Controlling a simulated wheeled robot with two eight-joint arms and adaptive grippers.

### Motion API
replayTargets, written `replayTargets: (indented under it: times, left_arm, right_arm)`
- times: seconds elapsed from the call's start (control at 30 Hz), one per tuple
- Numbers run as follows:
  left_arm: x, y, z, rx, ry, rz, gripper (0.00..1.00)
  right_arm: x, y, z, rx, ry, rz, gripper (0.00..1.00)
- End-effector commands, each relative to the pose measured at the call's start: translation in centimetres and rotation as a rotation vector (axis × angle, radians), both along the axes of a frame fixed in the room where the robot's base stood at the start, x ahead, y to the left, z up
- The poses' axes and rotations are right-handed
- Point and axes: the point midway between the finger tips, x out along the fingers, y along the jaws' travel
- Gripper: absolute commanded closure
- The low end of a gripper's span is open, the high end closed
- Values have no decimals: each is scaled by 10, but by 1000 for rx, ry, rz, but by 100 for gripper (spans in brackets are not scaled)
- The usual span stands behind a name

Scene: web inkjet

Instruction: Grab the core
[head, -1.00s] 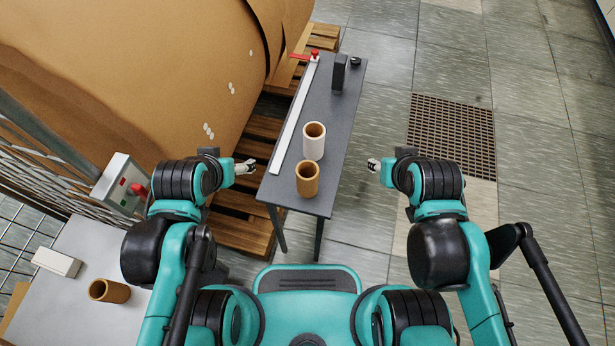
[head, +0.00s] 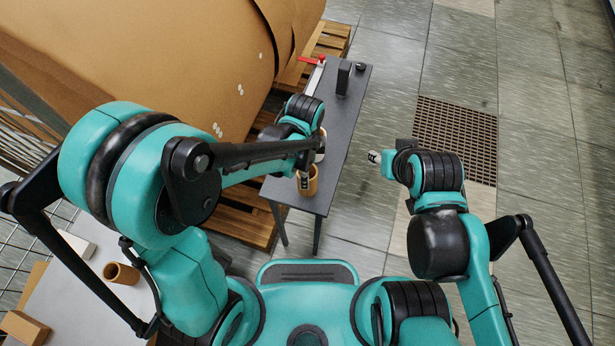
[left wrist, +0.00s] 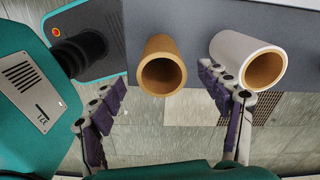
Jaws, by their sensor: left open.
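A brown core (head: 312,187) stands at the near end of the narrow dark table (head: 345,110). My left gripper (head: 304,181) is at this core, and its dark finger partly covers it. In the left wrist view the brown core (left wrist: 162,72) shows between the two spread fingers of my open left gripper (left wrist: 161,84). Whether either finger touches it I cannot tell. A white core (left wrist: 232,52) stands beside it, close to the right-hand finger; in the head view my arm mostly hides it. My right gripper (head: 375,157) is right of the table, away from the cores; its jaw state is unclear.
A dark upright block (head: 343,77) stands at the table's far end. A huge brown roll (head: 150,60) and wooden pallet (head: 240,215) are left.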

Motion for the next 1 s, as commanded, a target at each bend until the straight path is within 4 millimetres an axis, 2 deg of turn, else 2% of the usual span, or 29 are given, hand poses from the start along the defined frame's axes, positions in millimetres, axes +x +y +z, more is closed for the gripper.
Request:
replayTargets:
  times: [0.43, 0.67, 0.9, 0.93, 1.0]
  left_arm:
    - [1, -4, -44, 4, 8, -24, 23]
    - [2, -6, -79, 4, 7, -23, 23]
    - [2, -6, -81, 4, 7, -23, 23]
    - [2, -6, -81, 4, 7, -22, 26]
    - [2, -6, -81, 4, 7, -22, 45]
  right_arm:
    - [0, 0, -18, 0, 0, 0, 60]
    - [0, 0, -35, 0, 0, 0, 60]
    - [0, 0, -34, 0, 0, 0, 60]
    - [0, 0, -34, 0, 0, 0, 60]
    - [0, 0, -34, 0, 0, 0, 60]
